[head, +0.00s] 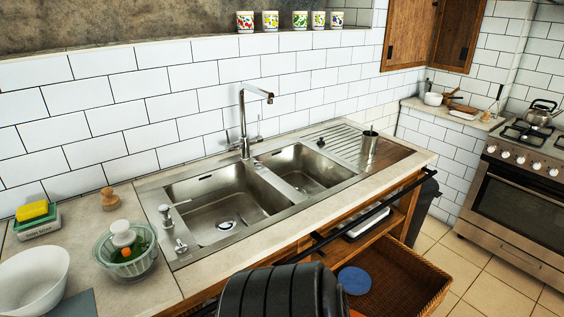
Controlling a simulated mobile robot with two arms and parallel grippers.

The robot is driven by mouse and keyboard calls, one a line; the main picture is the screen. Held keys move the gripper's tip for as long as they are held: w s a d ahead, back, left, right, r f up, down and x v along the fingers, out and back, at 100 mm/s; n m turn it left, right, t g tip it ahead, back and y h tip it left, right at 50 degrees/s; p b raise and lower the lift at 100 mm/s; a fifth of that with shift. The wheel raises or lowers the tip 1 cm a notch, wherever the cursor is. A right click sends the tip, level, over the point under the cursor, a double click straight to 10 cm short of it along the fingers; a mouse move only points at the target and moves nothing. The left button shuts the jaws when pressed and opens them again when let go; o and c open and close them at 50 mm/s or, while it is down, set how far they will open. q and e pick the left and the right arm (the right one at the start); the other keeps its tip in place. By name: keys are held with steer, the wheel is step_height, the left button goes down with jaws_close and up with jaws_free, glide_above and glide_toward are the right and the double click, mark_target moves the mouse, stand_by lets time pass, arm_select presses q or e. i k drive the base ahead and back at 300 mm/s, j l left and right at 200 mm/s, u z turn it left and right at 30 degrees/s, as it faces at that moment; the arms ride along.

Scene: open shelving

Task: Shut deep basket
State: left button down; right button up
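The deep basket (408,292) is a brown woven wicker basket at the bottom right of the head view. It sticks out from under the sink counter into the room, so it stands open. A blue round object (355,280) lies inside it, near its left side. The near part of the basket is cut off by the frame's lower edge, and a dark ribbed shape hides part of its left side. Neither my left nor my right gripper shows in this view.
A black rail (352,228) runs along the front of the counter (300,222), above the basket. A dark bin-like object (425,205) stands beyond the counter's right end. The tiled floor (487,268) is clear between the basket and the stove (520,205).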

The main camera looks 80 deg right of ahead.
mark_target(404, 284)
steer(key=z, duration=3.6)
